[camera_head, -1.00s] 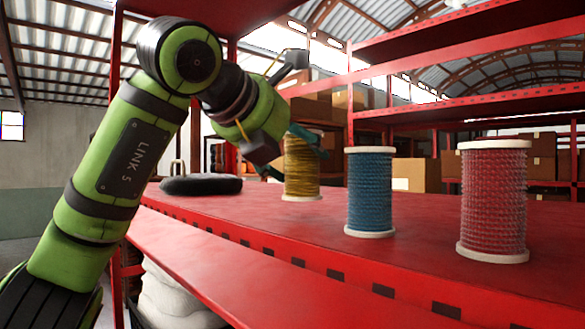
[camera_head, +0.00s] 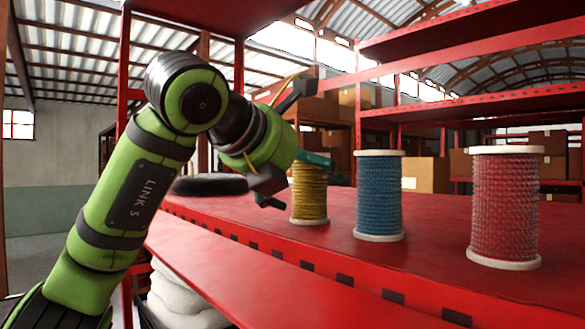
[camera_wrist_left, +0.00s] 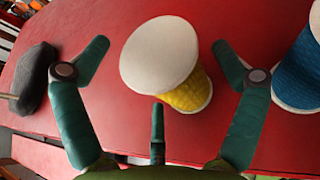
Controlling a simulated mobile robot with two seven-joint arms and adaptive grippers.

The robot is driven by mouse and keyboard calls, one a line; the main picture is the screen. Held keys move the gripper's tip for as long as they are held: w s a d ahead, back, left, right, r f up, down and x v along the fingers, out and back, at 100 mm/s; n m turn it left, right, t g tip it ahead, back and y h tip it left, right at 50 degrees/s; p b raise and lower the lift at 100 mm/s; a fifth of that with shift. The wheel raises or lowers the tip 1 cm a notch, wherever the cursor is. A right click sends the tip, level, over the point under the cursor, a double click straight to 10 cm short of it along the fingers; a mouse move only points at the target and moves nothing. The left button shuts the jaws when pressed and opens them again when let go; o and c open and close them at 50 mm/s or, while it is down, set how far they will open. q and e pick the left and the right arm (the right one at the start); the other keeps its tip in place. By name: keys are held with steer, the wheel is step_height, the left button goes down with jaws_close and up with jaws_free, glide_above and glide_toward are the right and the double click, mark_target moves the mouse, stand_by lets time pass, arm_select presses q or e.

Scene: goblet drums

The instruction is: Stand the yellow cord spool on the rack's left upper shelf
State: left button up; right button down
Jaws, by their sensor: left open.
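The yellow cord spool (camera_head: 309,197) stands upright on the red shelf (camera_head: 430,262) of the rack, left of the blue spool. Its top end is partly hidden by my fingers in the head view. My left gripper (camera_head: 290,182) is open and reaches in from the left, at the spool's upper part. In the left wrist view the yellow spool (camera_wrist_left: 188,90) shows its pale round top, and the teal fingers of my left gripper (camera_wrist_left: 160,60) are spread on either side. I cannot tell whether any finger touches it. My right gripper is not in view.
A blue spool (camera_head: 379,195) and a red spool (camera_head: 504,208) stand to the right on the same shelf. A dark round object (camera_head: 210,185) lies at the left. Red uprights and a higher shelf frame the space. Bare shelf surface lies between the spools.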

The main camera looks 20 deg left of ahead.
arm_select(q)
steer(key=shift+s+a+r+b, duration=0.1)
steer(key=shift+s+a+b, duration=0.05)
steer(key=shift+s+b, duration=0.2)
steer(key=b+v, duration=0.4)
steer(key=v, duration=0.7)
steer(key=shift+r, duration=0.15)
